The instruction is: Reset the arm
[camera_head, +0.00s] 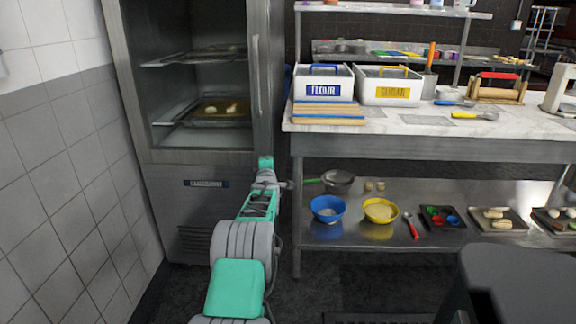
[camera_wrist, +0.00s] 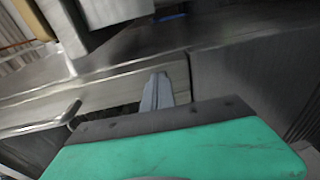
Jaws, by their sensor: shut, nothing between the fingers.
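My arm reaches forward from the bottom of the head view. My gripper (camera_wrist: 160,82) shows in the wrist view as grey fingers pressed together past the green wrist housing. The fingers are shut with nothing between them. In the head view the arm's green and grey end stands in front of the steel cabinet's lower right side, left of the counter. The fingertips are hard to make out there. In the wrist view the fingers point toward metal surfaces; whether they touch anything I cannot tell.
A steel cabinet (camera_head: 205,205) with food trays (camera_head: 212,120) inside stands at left by a tiled wall (camera_head: 60,170). At right, a marble-topped counter (camera_head: 400,120) holds flour and sugar bins. Its lower shelf (camera_head: 340,240) carries bowls and trays. A dark stool-like object (camera_head: 520,275) is at bottom right.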

